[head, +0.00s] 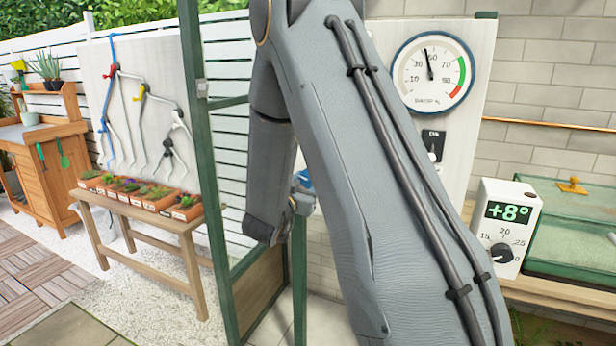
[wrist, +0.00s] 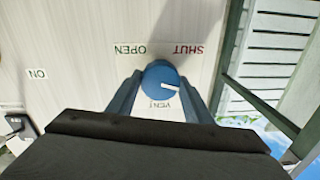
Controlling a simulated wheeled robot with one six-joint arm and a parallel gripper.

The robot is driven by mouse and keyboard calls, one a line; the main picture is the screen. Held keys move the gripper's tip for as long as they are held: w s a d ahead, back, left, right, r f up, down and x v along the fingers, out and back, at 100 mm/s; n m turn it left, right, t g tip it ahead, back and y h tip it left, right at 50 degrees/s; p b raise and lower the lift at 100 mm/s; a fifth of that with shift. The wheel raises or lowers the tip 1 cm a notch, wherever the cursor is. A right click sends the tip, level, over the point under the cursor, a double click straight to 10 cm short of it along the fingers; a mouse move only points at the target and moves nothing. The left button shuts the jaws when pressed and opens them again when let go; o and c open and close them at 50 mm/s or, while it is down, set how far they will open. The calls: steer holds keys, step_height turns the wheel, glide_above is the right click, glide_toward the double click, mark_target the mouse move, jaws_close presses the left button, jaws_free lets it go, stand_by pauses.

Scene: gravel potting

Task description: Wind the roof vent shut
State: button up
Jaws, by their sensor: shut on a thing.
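The blue round vent knob (wrist: 158,76) sits on a pale panel (wrist: 90,75) in the wrist view. It has a white pointer mark that points right and slightly down in the picture. The words OPEN and SHUT stand upside down above it, OPEN to the left and SHUT to the right; VENT is below. My gripper (wrist: 161,81) is shut on the knob, one finger on each side. In the head view a bit of blue (head: 305,178) shows beside my arm, which hides most of the panel. The roof vent itself is not in view.
A round dial (head: 433,72) hangs on the panel right of my arm. A white thermostat box (head: 504,226) reading +8° stands beside a green-edged glass case (head: 575,225). A wooden bench (head: 150,218) with several potted plants stands left, past a green frame post (head: 205,150).

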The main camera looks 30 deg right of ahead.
steer(key=shift+s+f+n+p, duration=0.1)
steer(key=shift+n+p, duration=0.85)
steer(key=shift+n, duration=0.65)
steer(key=o, duration=1)
steer(key=shift+o, duration=0.2)
steer(key=b+v, duration=0.1)
steer(key=v, duration=0.6)
steer(key=shift+s+a, duration=0.25)
steer(key=shift+a, duration=0.05)
